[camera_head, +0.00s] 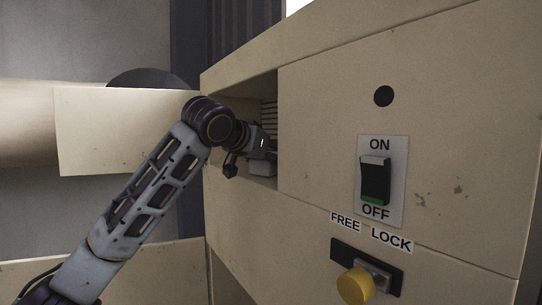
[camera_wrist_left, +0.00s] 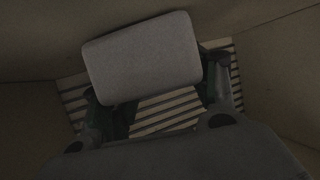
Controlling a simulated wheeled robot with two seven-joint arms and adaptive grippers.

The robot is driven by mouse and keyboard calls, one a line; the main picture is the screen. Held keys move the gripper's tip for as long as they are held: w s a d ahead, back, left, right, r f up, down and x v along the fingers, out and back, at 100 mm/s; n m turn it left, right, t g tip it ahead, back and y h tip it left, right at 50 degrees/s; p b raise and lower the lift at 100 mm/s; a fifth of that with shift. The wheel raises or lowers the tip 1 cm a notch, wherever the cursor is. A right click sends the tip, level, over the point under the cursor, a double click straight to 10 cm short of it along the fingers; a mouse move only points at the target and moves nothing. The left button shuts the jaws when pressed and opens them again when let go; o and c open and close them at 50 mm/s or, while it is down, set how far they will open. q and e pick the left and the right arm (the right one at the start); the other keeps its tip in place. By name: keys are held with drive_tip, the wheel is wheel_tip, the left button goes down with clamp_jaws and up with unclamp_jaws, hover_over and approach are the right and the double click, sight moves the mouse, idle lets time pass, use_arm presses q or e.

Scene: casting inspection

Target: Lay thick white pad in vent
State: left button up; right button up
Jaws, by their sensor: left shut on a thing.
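My left gripper (camera_wrist_left: 160,95) is inside the vent recess and is shut on the thick white pad (camera_wrist_left: 143,57), a rounded block that looks grey in the dim light. In the left wrist view the pad is tilted a little and sits between the fingers, above the slatted vent (camera_wrist_left: 165,112). I cannot tell whether the pad touches the slats. In the head view my left arm reaches into the vent opening (camera_head: 269,100), where some slats show; the wrist hides the pad's contact area. My right gripper is not in view.
The beige machine front (camera_head: 320,85) surrounds the opening, and the recess walls (camera_wrist_left: 285,60) are close around the gripper. An ON/OFF switch (camera_head: 375,180) and a yellow knob (camera_head: 355,286) sit to the right. An open beige door panel (camera_head: 125,130) stands at the left.

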use_arm(q)
drive_tip(key=shift+f, duration=0.15)
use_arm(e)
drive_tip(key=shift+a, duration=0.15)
use_arm(q)
drive_tip(key=o, duration=0.9)
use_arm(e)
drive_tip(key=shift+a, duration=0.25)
use_arm(q)
drive_tip(key=shift+o, duration=0.2)
drive_tip(key=shift+s+a+r, duration=0.25)
drive_tip(key=shift+s+r, duration=0.05)
drive_tip(key=shift+s, duration=0.1)
drive_tip(key=b+v, duration=0.3)
drive_tip(key=v, duration=0.8)
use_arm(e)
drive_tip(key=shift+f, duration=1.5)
